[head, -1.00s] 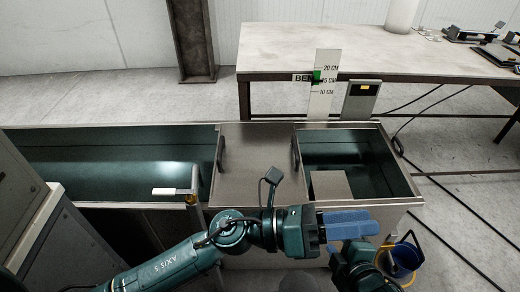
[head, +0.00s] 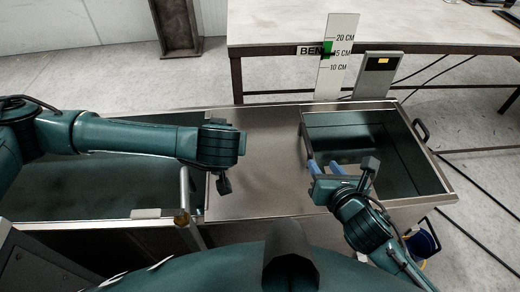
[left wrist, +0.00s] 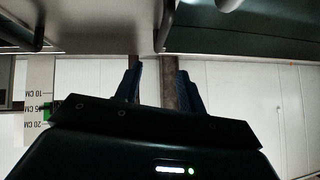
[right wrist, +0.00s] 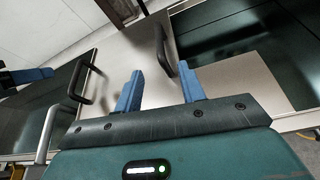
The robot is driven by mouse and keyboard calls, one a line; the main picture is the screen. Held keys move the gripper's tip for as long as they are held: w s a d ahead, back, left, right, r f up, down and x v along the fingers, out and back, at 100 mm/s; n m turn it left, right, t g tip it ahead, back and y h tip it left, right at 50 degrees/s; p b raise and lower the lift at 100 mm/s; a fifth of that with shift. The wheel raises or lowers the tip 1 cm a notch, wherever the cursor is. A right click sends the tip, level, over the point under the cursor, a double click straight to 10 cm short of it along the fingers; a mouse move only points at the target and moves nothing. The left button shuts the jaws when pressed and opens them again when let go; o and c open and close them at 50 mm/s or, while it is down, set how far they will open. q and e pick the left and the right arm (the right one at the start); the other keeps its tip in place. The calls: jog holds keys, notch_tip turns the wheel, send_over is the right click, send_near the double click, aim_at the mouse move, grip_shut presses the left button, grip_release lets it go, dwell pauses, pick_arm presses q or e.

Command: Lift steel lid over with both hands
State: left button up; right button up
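The steel lid (head: 262,165) is a flat brushed plate lying across the middle of the long tank. Its two dark bar handles show in the right wrist view, one near (right wrist: 164,50) and one farther left (right wrist: 80,82). My right gripper (right wrist: 160,88) is open and empty; in the head view its blue fingers (head: 322,167) are at the lid's right edge. The near handle lies ahead of them, not visibly between them. My left gripper (left wrist: 158,85) is open, its fingers apart. In the head view the left wrist covers the lid's left edge and hides its fingers. A handle (left wrist: 165,25) shows beyond them.
The tank's dark interior is open to the right (head: 400,165) and left (head: 80,185) of the lid. A table (head: 440,30) stands behind, with a marked height gauge (head: 337,60) and a grey box (head: 378,75). A blue bucket (head: 418,245) stands at front right.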

aim_at(311, 149)
pick_arm(q)
jog(key=x, duration=1.3)
jog(key=shift+w, duration=0.1)
pick_arm(e)
jog(key=x, duration=1.3)
jog(key=shift+w+a, duration=0.1)
pick_arm(q)
grip_shut()
pick_arm(e)
grip_shut()
jog(key=shift+f, duration=0.1)
